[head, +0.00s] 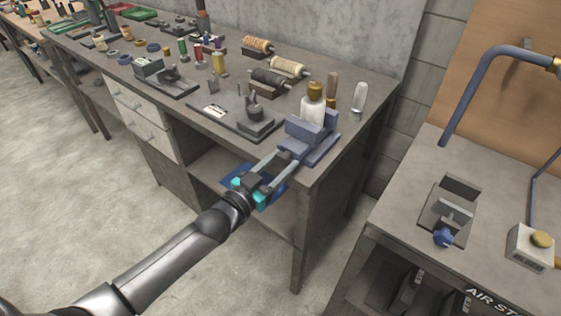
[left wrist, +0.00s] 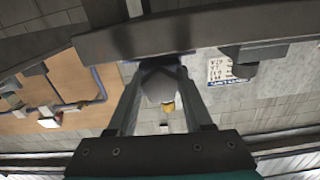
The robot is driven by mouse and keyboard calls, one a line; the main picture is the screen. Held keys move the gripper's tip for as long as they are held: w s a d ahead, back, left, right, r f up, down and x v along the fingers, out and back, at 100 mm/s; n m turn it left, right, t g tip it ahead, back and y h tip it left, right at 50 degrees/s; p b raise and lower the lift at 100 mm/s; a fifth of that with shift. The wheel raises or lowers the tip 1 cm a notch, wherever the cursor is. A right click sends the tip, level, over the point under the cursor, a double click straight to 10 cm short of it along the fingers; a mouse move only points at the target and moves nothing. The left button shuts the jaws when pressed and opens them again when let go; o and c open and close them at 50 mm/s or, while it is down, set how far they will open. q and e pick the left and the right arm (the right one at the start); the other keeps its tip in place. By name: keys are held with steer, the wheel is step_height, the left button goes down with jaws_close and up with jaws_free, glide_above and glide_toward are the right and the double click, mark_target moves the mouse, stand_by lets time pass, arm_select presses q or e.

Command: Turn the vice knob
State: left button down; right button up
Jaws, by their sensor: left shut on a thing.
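The blue-grey vice (head: 322,147) sits at the near right corner of the workbench in the head view. My left gripper (head: 284,160) reaches up to its front side from the lower left, with its long fingers at the bench edge. In the left wrist view the two fingers of my left gripper (left wrist: 160,80) are closed around a dark grey rounded piece, which looks like the vice knob (left wrist: 160,88). In the head view the knob is mostly hidden by the fingers and the vice body. My right gripper is not in view.
The workbench (head: 349,105) holds a white bottle (head: 312,110) with a gold cap behind the vice, thread spools (head: 288,68) and small tools. An open shelf lies below the gripper. A second table (head: 400,205) at right bears a small fixture with a blue knob (head: 443,238).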

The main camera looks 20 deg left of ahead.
arm_select(q)
steer(key=shift+r+m+p, duration=0.1)
steer(key=shift+m+p, duration=0.4)
steer(key=shift+m, duration=1.4)
steer(key=shift+c, duration=1.5)
jaws_free()
steer(key=shift+s+a, duration=0.1)
steer(key=p+v, duration=0.2)
steer(key=v, duration=1.3)
